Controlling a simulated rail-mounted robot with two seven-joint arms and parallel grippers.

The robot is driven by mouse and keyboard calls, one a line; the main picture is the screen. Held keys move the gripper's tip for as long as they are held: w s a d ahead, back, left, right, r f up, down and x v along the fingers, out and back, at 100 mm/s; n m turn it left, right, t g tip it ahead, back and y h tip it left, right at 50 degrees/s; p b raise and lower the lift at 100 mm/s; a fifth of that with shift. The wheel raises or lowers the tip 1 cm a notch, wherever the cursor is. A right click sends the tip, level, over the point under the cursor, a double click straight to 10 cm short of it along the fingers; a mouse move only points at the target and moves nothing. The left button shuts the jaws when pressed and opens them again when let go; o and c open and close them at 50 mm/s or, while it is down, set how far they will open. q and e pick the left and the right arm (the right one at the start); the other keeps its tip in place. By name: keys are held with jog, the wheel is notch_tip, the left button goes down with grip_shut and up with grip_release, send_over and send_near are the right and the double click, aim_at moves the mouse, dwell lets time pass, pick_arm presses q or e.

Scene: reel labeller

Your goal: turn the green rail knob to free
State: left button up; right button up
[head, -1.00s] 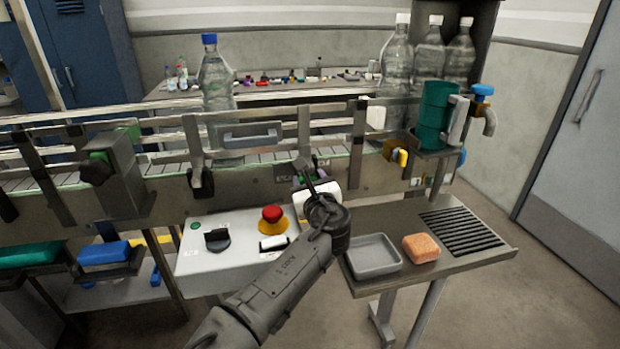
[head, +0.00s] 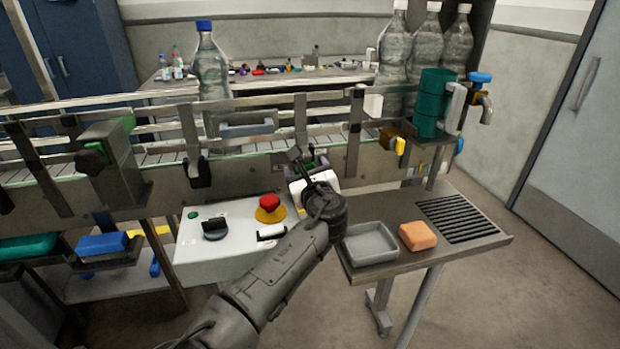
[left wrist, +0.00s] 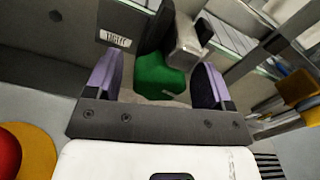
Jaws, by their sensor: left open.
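The green knob (left wrist: 161,77) shows in the left wrist view, below a dark post and a grey metal clamp piece. My left gripper (left wrist: 160,66) is open, with one purple-padded finger on each side of the knob. Gaps show between the fingers and the knob, so it is not gripped. In the head view my left gripper (head: 306,167) is at the front side of the conveyor, by a rail bracket. My wrist and gripper hide most of the knob there. My right gripper is not in view.
A control panel (head: 190,250) with a red stop button (head: 270,203) and black switch (head: 215,228) lies below left of the gripper. A side table holds a grey tray (head: 369,243) and an orange sponge (head: 418,236). A blue-capped bottle (head: 211,75) stands on the conveyor (head: 240,172).

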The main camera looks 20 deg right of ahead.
pick_arm(q)
jog(key=shift+s, duration=0.1)
jog(key=s+a+p, duration=0.2)
jog(key=s+p, duration=0.1)
jog(key=s, duration=1)
jog(key=shift+s+p, duration=0.2)
jog(key=shift+p, duration=0.2)
jog(key=shift+d, duration=0.1)
